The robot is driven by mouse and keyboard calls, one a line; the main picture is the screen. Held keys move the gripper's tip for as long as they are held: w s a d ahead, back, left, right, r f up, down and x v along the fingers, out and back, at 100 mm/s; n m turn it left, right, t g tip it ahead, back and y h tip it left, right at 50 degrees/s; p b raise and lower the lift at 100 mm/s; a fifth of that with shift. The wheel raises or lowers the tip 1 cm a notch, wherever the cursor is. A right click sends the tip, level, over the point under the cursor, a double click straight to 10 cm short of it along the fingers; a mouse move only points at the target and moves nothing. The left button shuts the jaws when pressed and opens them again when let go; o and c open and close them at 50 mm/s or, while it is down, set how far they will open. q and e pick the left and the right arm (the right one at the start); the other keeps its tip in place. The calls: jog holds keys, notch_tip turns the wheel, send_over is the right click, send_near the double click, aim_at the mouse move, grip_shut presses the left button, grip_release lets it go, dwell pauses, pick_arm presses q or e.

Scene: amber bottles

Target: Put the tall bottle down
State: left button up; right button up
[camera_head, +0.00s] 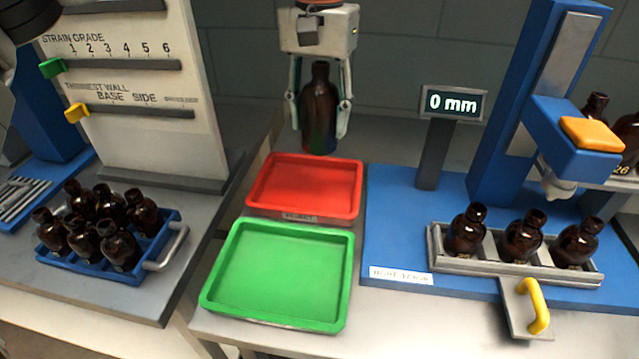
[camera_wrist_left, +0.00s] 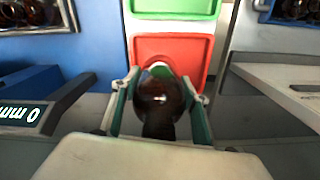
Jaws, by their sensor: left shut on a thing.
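The tall bottle (camera_head: 319,105) is dark amber and upright in the head view. My left gripper (camera_head: 320,128) is shut on it, one finger on each side, and holds it at the back edge of the red tray (camera_head: 306,184). In the left wrist view the bottle (camera_wrist_left: 159,100) sits between the gripper fingers (camera_wrist_left: 160,98), with the red tray (camera_wrist_left: 196,52) beyond it. Whether the bottle's base touches anything is hard to tell. The red tray is empty. My right gripper is not seen.
An empty green tray (camera_head: 278,270) lies in front of the red one. A blue rack (camera_head: 165,222) of several small bottles stands left, below a strain grade board (camera_head: 140,100). A blue gauge station (camera_head: 400,240) with a "0 mm" display (camera_head: 452,103) and three bottles in a holder (camera_head: 590,279) stands right.

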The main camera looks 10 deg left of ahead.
pick_arm(q)
notch_tip(320, 180, down, 14)
jog(key=shift+r+b, duration=0.2)
jog(key=shift+b, duration=0.6)
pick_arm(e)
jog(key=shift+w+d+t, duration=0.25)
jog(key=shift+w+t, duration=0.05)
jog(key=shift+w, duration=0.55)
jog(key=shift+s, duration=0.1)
pick_arm(q)
jog(key=o, duration=1.1)
jog(key=shift+f, duration=0.1)
jog(key=shift+o, duration=0.7)
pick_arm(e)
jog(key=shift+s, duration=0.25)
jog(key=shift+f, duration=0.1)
